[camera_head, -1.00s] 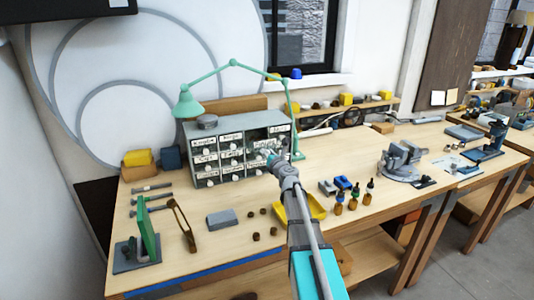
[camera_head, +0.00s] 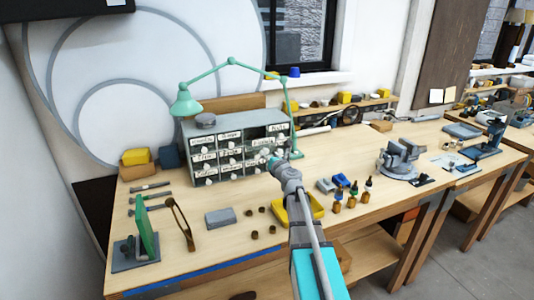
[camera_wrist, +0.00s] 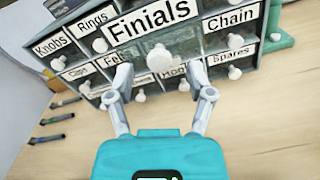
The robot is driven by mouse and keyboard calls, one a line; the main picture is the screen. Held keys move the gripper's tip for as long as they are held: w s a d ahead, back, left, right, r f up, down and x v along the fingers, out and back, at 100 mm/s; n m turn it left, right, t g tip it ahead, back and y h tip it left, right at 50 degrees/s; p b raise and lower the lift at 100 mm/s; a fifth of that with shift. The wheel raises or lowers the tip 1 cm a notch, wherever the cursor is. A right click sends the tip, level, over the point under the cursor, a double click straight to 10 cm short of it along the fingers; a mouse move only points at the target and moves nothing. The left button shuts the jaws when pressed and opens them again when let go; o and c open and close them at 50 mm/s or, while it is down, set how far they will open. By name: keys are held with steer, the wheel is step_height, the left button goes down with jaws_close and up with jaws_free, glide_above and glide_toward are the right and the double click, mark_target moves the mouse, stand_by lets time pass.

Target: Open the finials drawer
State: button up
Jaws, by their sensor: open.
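The drawer cabinet (camera_head: 238,146) stands at the back of the bench with several labelled drawers. The Finials drawer (camera_wrist: 150,18) is at the top middle of the wrist view, with a white round knob (camera_wrist: 160,57). Its front looks larger than its neighbours and seems to stand forward of them; how far is hard to tell. My gripper (camera_wrist: 160,74) is open and empty. Its fingers are apart on either side below the knob, and no contact shows. In the head view my gripper (camera_head: 278,160) is just in front of the cabinet.
The Rings drawer (camera_wrist: 93,23) and Chain drawer (camera_wrist: 231,20) flank the Finials drawer. A green lamp (camera_head: 187,103) arches over the cabinet. A yellow tray (camera_head: 311,206) lies beside my arm, with small bottles (camera_head: 352,195) to its right.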

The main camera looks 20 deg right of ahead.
steer(key=s, duration=0.9)
stand_by(0.5)
